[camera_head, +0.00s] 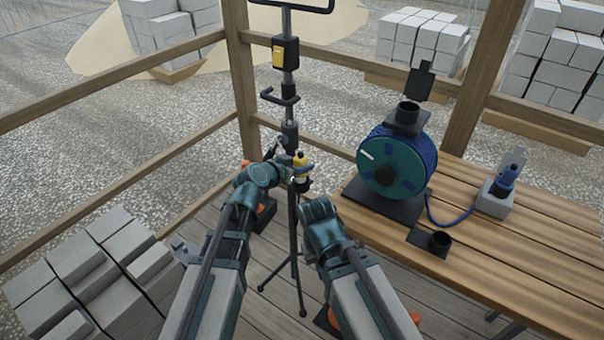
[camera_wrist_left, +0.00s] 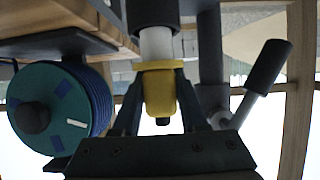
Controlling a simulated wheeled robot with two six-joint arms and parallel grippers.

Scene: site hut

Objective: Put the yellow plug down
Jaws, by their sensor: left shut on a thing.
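The yellow plug (camera_head: 301,162) is upright beside the black stand pole in the head view. My left gripper (camera_head: 288,168) is shut on it. In the left wrist view the yellow plug (camera_wrist_left: 160,92) sits between both fingers of the left gripper (camera_wrist_left: 158,105). Its white end (camera_wrist_left: 156,44) meets a dark cup (camera_wrist_left: 152,14), which also shows just below the plug in the head view (camera_head: 302,186). I cannot tell how far the white end is inside. My right gripper (camera_head: 318,208) is lower and to the right; its fingers are not clear.
The black stand (camera_head: 291,110) carries a yellow-and-black box (camera_head: 285,54). Wooden rails (camera_head: 115,70) surround the area.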

